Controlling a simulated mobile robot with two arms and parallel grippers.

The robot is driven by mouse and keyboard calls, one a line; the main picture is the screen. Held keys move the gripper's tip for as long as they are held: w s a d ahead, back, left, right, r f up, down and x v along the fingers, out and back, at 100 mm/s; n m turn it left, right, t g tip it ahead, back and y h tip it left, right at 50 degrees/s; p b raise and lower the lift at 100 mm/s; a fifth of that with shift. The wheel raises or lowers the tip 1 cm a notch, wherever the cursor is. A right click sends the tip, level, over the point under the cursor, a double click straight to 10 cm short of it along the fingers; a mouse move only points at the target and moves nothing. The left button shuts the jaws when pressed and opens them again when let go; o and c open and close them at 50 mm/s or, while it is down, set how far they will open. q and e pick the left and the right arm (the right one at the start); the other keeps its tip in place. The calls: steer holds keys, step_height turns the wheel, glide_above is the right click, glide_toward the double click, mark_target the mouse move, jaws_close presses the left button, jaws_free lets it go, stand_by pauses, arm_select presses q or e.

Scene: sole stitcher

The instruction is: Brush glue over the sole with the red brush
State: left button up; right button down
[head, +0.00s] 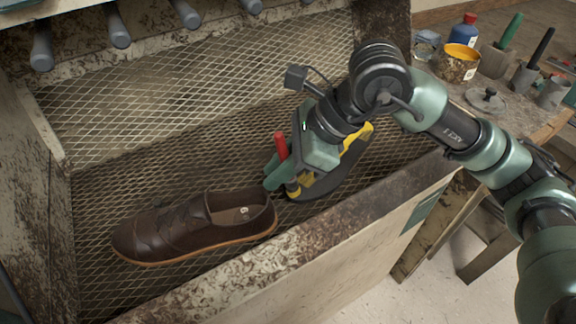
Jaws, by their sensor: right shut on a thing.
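My right gripper (277,176) is shut on the red brush (281,146), whose red handle stands up between the fingers. The brush's lower end is mostly hidden by the gripper. A dark sole (325,184) with yellow patches (359,142) lies on the mesh, directly under and behind my right gripper, which hides much of it. Another yellow patch shows just below the fingers; I cannot tell if it is on the brush or the sole. My left gripper is not in view.
A brown shoe (190,231) lies on the mesh left of the sole. The mesh bed (110,175) has raised walls and a worn front edge (275,262). Grey pegs (118,28) hang above it. The side table holds a blue bottle (464,31) and pots of tools.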

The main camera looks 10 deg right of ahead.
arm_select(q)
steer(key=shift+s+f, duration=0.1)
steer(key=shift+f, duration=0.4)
arm_select(e)
steer(key=shift+a+f, duration=0.45)
steer(key=shift+a, duration=0.05)
arm_select(q)
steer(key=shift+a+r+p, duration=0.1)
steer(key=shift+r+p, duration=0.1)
steer(key=shift+p, duration=0.35)
arm_select(e)
step_height(320, 180, up, 3)
steer(key=shift+a, duration=0.15)
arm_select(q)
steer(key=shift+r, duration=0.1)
arm_select(e)
steer(key=shift+r, duration=0.1)
